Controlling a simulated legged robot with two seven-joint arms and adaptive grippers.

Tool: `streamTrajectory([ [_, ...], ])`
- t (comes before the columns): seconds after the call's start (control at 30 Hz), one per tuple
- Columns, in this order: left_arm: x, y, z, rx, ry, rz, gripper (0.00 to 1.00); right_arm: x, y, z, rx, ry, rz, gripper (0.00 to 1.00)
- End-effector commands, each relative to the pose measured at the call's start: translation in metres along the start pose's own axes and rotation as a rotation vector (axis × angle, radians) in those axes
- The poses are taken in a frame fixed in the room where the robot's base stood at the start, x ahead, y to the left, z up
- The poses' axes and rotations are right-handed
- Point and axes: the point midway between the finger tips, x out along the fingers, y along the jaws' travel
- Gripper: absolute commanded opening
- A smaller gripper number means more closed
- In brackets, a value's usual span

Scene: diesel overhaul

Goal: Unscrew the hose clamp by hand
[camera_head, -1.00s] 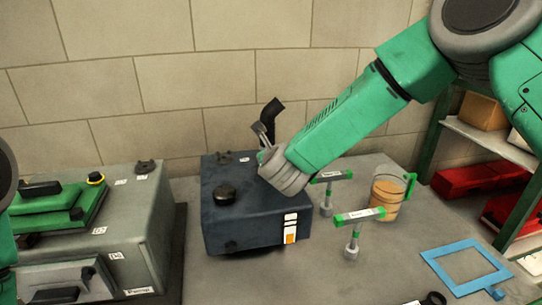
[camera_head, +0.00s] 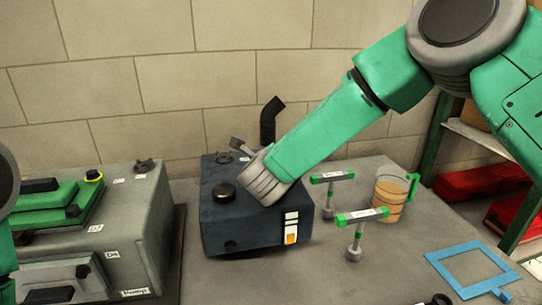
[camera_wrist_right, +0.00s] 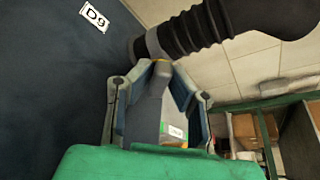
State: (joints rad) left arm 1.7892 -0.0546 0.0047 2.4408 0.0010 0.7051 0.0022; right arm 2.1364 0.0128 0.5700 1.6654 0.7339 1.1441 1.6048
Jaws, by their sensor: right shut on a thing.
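The black hose (camera_head: 268,125) stands up behind the dark blue tank (camera_head: 230,235) and bends at its top. In the right wrist view the ribbed hose (camera_wrist_right: 200,30) runs across the top, with the grey hose clamp (camera_wrist_right: 150,43) around its end. My right gripper (camera_wrist_right: 160,75) is shut on the clamp's grey grip part, which shows between its fingers. In the head view my right gripper (camera_head: 241,149) reaches over the tank's top from the right, and the wrist hides the hose's lower end and the clamp. My left gripper is out of view.
A black cap (camera_head: 224,192) sits on the tank's top. Two green T-handled tools (camera_head: 330,178) (camera_head: 361,217) and a jug of amber liquid (camera_head: 389,198) stand to its right. A blue frame (camera_head: 468,268) lies at the front right. A grey machine (camera_head: 135,230) is at the left.

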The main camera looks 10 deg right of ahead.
Motion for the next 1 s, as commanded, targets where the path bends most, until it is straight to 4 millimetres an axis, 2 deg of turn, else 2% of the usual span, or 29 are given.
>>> streamTrajectory([
  [0.3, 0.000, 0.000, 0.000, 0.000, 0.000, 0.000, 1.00, 0.000, 0.001, 0.001, -0.002, -0.002, 0.002, 0.00],
  [0.33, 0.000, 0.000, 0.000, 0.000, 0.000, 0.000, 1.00, 0.000, 0.001, 0.001, -0.002, -0.003, 0.002, 0.18],
  [0.37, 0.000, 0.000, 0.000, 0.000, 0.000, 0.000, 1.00, 0.000, 0.001, 0.001, -0.002, -0.003, 0.002, 0.29],
  [0.4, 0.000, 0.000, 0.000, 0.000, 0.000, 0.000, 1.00, 0.000, 0.001, 0.001, -0.001, -0.002, 0.002, 0.34],
  [0.77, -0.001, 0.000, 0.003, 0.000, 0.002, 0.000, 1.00, -0.003, 0.000, 0.001, -0.001, -0.002, 0.001, 0.34],
  [0.87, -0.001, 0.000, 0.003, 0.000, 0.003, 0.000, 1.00, -0.012, 0.001, 0.001, -0.001, -0.001, 0.002, 0.34],
  [1.0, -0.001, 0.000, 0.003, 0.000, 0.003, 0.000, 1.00, -0.037, 0.001, 0.001, -0.003, -0.003, 0.003, 0.34],
])
